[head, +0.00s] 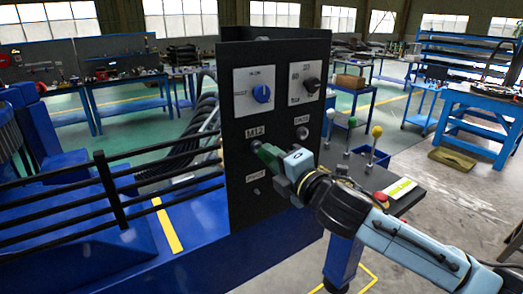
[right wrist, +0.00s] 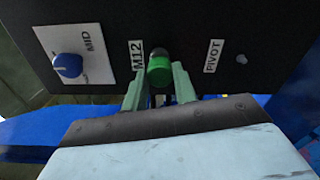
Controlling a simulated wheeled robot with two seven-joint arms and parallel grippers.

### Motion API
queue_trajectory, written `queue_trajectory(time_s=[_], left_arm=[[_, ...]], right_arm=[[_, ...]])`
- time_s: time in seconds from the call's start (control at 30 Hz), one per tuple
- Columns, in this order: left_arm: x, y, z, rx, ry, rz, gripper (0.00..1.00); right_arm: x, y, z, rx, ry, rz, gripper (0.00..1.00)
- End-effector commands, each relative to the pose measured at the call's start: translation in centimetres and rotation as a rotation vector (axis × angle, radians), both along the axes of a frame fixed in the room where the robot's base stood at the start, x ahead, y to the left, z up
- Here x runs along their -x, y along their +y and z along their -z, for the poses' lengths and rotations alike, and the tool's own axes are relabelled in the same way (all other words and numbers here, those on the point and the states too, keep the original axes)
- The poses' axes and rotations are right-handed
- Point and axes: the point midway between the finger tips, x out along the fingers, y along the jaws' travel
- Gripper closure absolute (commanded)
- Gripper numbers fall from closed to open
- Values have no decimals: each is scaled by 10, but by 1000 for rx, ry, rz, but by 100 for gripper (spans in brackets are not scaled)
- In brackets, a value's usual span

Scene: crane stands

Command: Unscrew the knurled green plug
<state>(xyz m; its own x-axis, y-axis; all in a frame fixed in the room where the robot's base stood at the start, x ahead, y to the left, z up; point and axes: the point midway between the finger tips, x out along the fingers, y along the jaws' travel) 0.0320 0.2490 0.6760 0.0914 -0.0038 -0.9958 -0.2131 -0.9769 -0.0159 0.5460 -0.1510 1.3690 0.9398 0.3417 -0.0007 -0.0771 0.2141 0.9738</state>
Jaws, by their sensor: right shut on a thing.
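The knurled green plug (right wrist: 159,72) shows in the right wrist view beside the M12 label (right wrist: 136,55), against the black panel. My right gripper (right wrist: 159,84) has its two pale green fingers on either side of the plug and is shut on it. In the head view my right gripper (head: 264,152) reaches in from the right to the panel, just below the M12 label (head: 254,133). There its fingers and wrist mostly hide the plug. Whether the plug's thread is loose cannot be told. My left gripper is not in view.
The black panel (head: 240,100) carries a blue knob (head: 261,93), a black knob (head: 312,85) and a PIVOT label (right wrist: 214,56). Levers with white, green and yellow balls (head: 376,131) stand right of it. Black railings (head: 110,190) run along the left.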

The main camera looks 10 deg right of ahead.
Motion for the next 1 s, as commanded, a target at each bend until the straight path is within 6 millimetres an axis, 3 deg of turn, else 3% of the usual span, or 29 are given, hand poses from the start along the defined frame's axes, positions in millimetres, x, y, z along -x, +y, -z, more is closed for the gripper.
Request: queue_trajectory(time_s=[0.5, 0.87, 1.0], left_arm=[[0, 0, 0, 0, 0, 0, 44], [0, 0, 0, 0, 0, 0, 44], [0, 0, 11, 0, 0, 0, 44]], right_arm=[[23, -9, 0, -2, 0, 1, 100], [25, -9, -1, -3, -1, 1, 100], [27, -9, 17, -6, 0, 10, 100]])
